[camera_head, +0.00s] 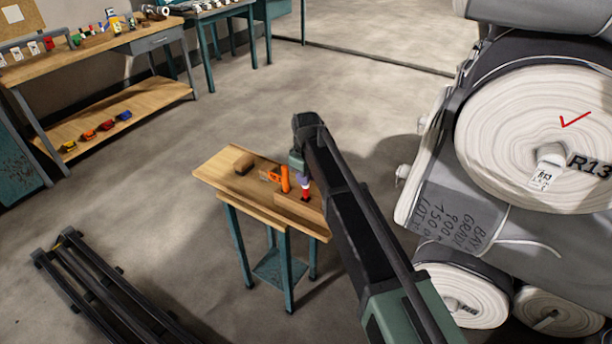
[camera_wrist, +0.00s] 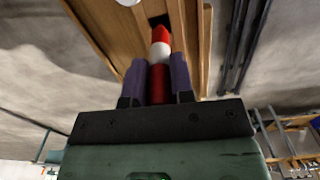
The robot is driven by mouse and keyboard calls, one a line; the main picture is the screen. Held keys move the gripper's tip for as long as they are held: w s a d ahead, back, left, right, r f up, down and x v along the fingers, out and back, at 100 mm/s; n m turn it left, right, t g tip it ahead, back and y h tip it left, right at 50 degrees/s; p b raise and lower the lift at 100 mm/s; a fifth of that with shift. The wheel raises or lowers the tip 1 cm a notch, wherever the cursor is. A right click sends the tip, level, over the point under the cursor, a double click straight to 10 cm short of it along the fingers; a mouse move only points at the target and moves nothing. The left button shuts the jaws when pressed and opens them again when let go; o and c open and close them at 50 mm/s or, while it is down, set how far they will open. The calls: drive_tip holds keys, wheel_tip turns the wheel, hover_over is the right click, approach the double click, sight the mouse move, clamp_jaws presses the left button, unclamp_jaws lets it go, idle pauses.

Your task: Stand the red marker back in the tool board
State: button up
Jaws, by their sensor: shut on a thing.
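The red marker, with a white band, is between the two fingers of my gripper (camera_wrist: 158,82) in the wrist view. The marker (camera_wrist: 160,36) points away from the gripper, and its far end overlaps a dark square hole in the wooden tool board (camera_wrist: 118,32). I cannot tell whether the end is inside the hole or just above it. In the head view the marker (camera_head: 305,193) looks roughly upright over the tool board (camera_head: 296,208) on the small table's right side. My arm hides part of that area, and the fingers are hard to make out there.
A long workbench (camera_head: 105,60) is at the back left, with clear floor between.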

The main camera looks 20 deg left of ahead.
sight(306, 194)
drive_tip(key=shift+f+b, duration=2.25)
drive_tip(key=shift+f, duration=0.1)
drive_tip(key=o, duration=0.9)
drive_tip(key=shift+r, duration=0.1)
wheel_tip(306, 194, up, 11)
drive_tip(key=p, duration=1.1)
drive_tip(key=s+d+m, duration=0.5)
drive_tip(key=s+d, duration=0.1)
drive_tip(key=d, duration=0.7)
drive_tip(key=s+d+m, duration=0.4)
drive_tip(key=s+d, duration=0.3)
drive_tip(key=d, duration=0.6)
drive_tip(key=s+d+m, duration=0.5)
drive_tip(key=s+d, duration=0.1)
drive_tip(key=d, duration=0.8)
drive_tip(key=shift+s+m, duration=0.2)
drive_tip(key=shift+m, duration=0.1)
